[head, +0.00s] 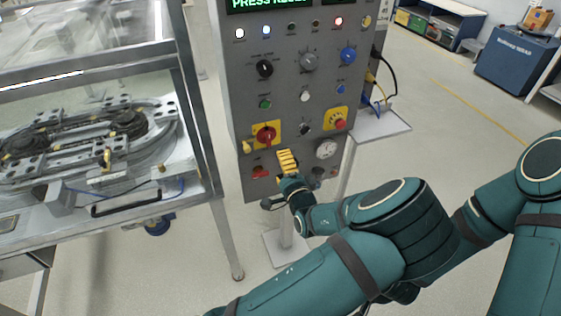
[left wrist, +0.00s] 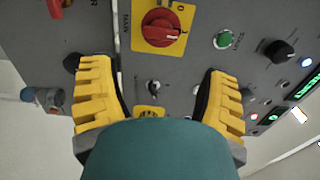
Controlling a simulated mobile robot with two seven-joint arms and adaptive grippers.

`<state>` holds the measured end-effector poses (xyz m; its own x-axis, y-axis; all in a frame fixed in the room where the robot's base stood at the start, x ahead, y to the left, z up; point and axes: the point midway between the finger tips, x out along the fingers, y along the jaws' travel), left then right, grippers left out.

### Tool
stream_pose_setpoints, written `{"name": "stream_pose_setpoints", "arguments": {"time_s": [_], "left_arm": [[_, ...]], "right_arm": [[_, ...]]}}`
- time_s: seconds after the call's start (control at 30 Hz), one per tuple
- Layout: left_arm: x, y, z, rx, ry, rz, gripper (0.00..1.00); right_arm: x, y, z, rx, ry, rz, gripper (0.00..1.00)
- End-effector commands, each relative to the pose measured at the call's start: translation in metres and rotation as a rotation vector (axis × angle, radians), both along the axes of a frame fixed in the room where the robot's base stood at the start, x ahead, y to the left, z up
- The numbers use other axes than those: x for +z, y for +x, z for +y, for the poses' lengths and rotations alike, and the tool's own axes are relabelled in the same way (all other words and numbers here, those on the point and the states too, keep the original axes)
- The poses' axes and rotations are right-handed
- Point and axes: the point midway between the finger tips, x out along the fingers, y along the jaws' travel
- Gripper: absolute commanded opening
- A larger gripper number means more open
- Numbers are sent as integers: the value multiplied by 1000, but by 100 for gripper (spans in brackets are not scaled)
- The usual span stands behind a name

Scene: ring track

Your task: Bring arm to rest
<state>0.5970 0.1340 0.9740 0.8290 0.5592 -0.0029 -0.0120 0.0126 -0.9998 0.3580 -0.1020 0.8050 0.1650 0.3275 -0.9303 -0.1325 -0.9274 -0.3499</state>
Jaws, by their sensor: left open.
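My left gripper (head: 287,158) is in front of the lower part of a grey control panel (head: 285,90), its yellow fingers just below and right of the red main switch (head: 265,134). In the left wrist view my left gripper (left wrist: 158,72) shows its two yellow fingers spread wide, with nothing held between them. Beyond the fingers are the red main switch on its yellow plate (left wrist: 162,27) and a small key-like switch (left wrist: 153,88). I cannot tell whether the fingers touch the panel. My right gripper is not in view.
A glass-walled machine with a ring track (head: 90,140) stands at the left, close to the panel. A red emergency button (head: 340,124) and a gauge (head: 326,149) sit right of the gripper. A blue cabinet (head: 515,62) stands at the back right. Open floor lies between.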

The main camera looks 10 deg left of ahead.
Motion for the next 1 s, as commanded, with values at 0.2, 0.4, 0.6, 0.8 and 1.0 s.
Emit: {"name": "stream_pose_setpoints", "arguments": {"time_s": [0.2,0.4,0.6,0.8,1.0], "left_arm": [[0,0,0,0,0,0,76],[-3,0,2,2,-8,7,76],[-63,-20,32,39,-219,139,76],[-157,-82,49,158,-691,349,76],[-201,-151,27,333,-1172,501,76]], "right_arm": [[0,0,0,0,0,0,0],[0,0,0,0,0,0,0],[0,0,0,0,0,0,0],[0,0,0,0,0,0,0],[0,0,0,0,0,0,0]]}}
